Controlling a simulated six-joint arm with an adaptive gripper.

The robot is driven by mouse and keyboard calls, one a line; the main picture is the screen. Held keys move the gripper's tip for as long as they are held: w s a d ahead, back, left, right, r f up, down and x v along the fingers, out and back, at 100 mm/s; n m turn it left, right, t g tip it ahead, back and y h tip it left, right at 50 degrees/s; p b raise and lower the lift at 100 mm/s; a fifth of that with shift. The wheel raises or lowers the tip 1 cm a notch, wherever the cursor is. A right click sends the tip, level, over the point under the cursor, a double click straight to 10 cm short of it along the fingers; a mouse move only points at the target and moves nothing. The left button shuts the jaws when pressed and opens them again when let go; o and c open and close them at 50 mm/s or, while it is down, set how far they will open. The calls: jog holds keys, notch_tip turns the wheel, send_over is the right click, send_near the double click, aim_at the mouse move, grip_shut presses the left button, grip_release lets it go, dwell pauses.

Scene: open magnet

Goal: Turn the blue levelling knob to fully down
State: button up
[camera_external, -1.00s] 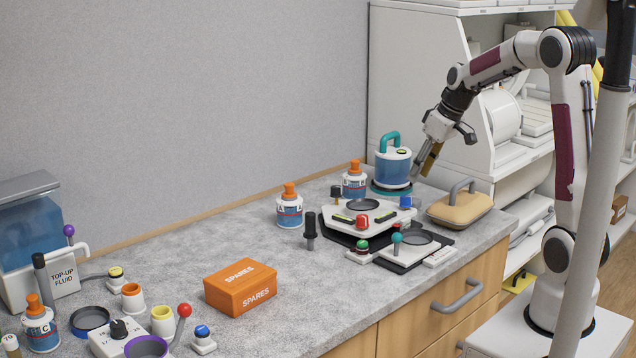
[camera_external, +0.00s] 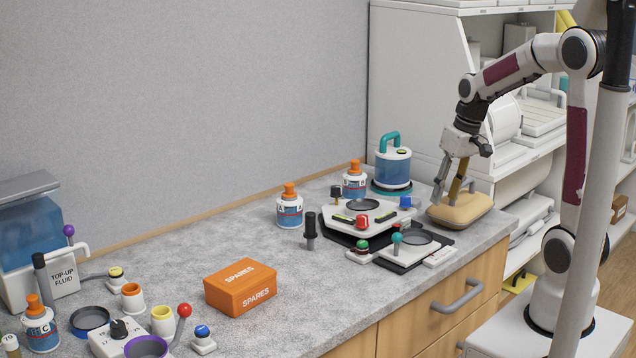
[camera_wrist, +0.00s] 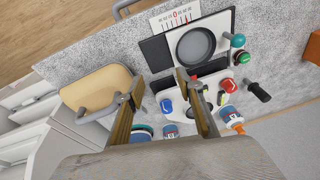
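The blue knob (camera_external: 405,202) sits at the right corner of a white, many-sided device (camera_external: 345,229) on the counter. In the wrist view the blue knob (camera_wrist: 166,106) shows between my two fingers, farther off and not touched. My gripper (camera_external: 446,190) is open and empty, pointing down. The knob's setting cannot be read.
A tan case with a handle (camera_external: 460,208) lies close to my gripper. A blue jug with a teal handle (camera_external: 393,168) stands behind the device. A red knob (camera_external: 362,221) and orange-capped bottles (camera_external: 354,182) are nearby. The counter's middle is clear around the orange spares box (camera_external: 240,287).

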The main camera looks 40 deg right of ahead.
jog(key=s+a+r, duration=0.2)
jog(key=s+a, duration=0.1)
jog(key=s, duration=0.3)
jog(key=s+a+r+n+t+h, duration=0.1)
jog(key=s+a+r, duration=0.1)
jog(key=s+a, duration=0.2)
jog(key=shift+s+n, duration=0.3)
jog(key=shift+s, duration=1.5)
jog(key=w+d+f, duration=0.1)
jog(key=w+d, duration=0.3)
jog(key=w, duration=0.8)
jog(key=w+d+f+t, duration=0.1)
jog(key=w+d, duration=0.4)
jog(key=w, duration=0.7)
jog(key=shift+n, duration=0.4)
jog(key=shift+a+f, duration=0.1)
jog(key=shift+f, duration=0.1)
